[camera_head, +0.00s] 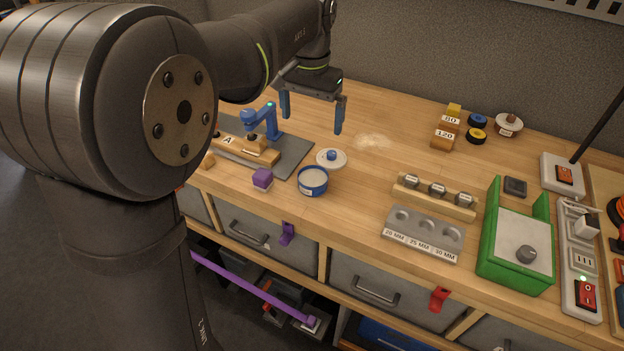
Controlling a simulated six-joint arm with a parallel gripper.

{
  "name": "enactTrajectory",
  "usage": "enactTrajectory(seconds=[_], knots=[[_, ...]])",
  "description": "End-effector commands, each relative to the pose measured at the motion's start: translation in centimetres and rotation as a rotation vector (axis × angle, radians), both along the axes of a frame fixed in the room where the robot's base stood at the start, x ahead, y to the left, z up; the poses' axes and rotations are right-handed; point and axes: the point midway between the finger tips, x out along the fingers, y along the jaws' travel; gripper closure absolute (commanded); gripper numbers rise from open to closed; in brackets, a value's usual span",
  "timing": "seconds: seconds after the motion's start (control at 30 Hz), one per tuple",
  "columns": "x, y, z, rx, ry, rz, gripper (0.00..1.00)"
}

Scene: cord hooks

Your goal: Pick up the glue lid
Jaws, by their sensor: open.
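The glue lid (331,158) is a white disc with a blue knob, lying on the wooden bench. A blue and white glue pot (313,182) stands just in front of it, with its top uncovered and pale inside. My gripper (312,119) is open and empty, its two blue fingers pointing down. It hangs above the bench, behind and a little left of the lid in the picture, apart from it.
A blue clamp (262,122) on a grey mat (297,155) stands left of the lid. A socket rack (433,197) and grey tray (422,233) are to the right. The bench right of the lid is clear.

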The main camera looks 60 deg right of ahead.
Motion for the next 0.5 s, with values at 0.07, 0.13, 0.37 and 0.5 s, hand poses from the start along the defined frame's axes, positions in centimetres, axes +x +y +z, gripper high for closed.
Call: enactTrajectory(seconds=[0.07,0.13,0.37,0.5], knots=[[0.0,0.0,0.0,0.0,0.0,0.0,0.0],[0.0,0.0,0.0,0.0,0.0,0.0,0.0],[0.0,-0.1,0.0,-0.003,-0.001,0.002,0.0],[-0.3,-1.9,-0.7,-0.079,-0.016,0.058,0.0]])
